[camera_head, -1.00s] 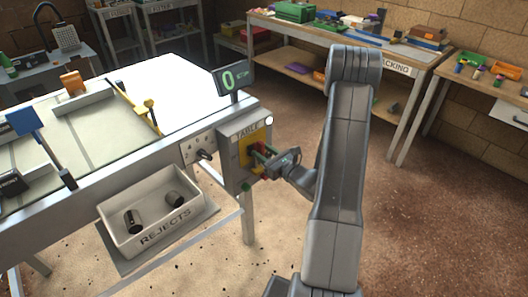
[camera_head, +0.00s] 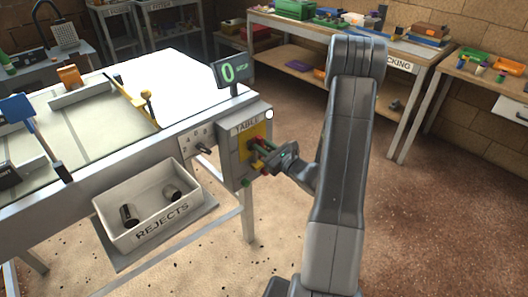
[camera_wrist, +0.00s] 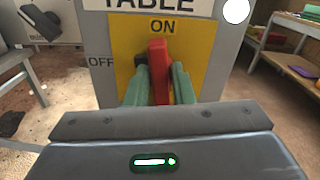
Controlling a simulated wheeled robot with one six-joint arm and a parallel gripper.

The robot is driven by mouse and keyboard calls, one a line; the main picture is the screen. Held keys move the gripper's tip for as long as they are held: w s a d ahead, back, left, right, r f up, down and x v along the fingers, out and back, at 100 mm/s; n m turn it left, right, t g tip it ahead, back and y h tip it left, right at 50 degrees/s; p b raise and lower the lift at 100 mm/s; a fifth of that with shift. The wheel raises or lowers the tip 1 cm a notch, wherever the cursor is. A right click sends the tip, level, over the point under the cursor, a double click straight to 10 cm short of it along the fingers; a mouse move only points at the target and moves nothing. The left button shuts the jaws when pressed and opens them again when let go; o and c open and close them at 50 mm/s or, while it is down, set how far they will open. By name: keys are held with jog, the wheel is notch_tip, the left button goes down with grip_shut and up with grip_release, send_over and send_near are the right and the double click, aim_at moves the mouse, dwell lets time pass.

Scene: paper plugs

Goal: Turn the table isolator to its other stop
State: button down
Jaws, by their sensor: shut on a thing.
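The table isolator is a red handle (camera_wrist: 158,72) on a yellow plate (camera_wrist: 190,45) of the grey box marked TABLE (camera_head: 228,160). In the wrist view the handle stands about upright, its top just below the word ON; OFF is printed to the left. My gripper (camera_wrist: 159,88) has its green fingers on either side of the handle, shut on it. In the head view my gripper (camera_head: 262,155) reaches the box from the right, and its fingers partly hide the handle.
A display (camera_head: 232,74) reading 0 stands above the box. A small knob panel (camera_head: 197,143) is to the left. A REJECTS bin (camera_head: 150,212) with two dark cylinders hangs below the table. Open floor lies right of my arm.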

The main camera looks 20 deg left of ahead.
jog(key=n+b, duration=0.5)
jog(key=b, duration=0.4)
jog(key=n+b, duration=0.5)
jog(key=b, duration=0.5)
jog(key=f+n+b, duration=0.1)
jog(key=n+b, duration=0.5)
jog(key=b, duration=0.3)
jog(key=shift+s+a+f+b, duration=0.1)
jog(key=shift+s+a+b, duration=0.05)
jog(key=shift+s+b, duration=0.25)
jog(key=c, duration=1.4)
grip_release()
jog(key=shift+o, duration=0.2)
